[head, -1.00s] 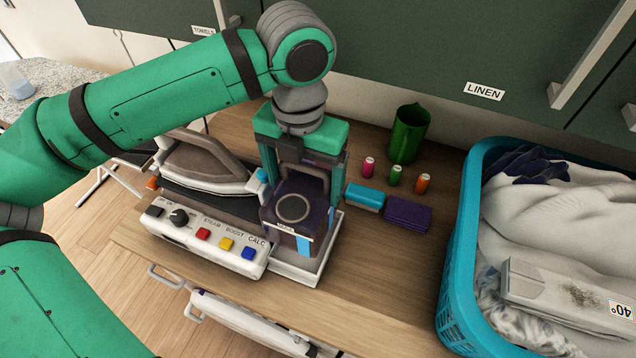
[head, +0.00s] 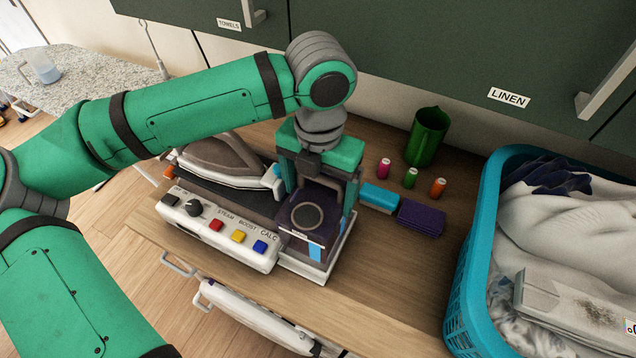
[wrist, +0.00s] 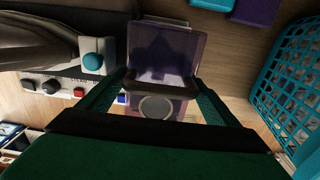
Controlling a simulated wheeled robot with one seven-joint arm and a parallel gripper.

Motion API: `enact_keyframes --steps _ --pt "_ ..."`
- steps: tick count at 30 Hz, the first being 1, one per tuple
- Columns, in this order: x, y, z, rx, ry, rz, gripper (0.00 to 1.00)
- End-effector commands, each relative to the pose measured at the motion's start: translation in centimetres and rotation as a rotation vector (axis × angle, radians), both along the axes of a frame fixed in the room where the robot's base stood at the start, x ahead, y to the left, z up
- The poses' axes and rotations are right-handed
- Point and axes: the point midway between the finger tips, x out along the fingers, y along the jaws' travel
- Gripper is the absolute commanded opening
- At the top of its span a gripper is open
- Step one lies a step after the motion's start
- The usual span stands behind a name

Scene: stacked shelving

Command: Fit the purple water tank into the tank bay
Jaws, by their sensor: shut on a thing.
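The purple water tank (head: 302,236) is dark and see-through, with a round cap on top and a blue-and-white strip on its front. My gripper (head: 319,192) is shut on it from above. The tank is upright in the white tank bay (head: 303,271) at the right end of the ironing station, its lower part behind the bay's front rim. I cannot tell whether it touches the bay floor. In the wrist view, the tank (wrist: 168,52) shows between the green fingers (wrist: 160,82), and its underside is hidden.
The steam iron (head: 218,160) rests on the station left of the tank, close to my gripper. A turquoise laundry basket (head: 476,245) stands farther right.

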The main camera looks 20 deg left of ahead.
Motion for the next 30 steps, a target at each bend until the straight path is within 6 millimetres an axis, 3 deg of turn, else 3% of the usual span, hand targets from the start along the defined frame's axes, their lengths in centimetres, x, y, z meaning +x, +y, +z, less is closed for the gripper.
enact_keyframes --steps 12,30 --pt "0.0 0.2 -1.8 -0.001 -0.003 0.004 0.22" --pt "0.0 0.1 -1.9 -0.001 -0.003 0.002 0.22"
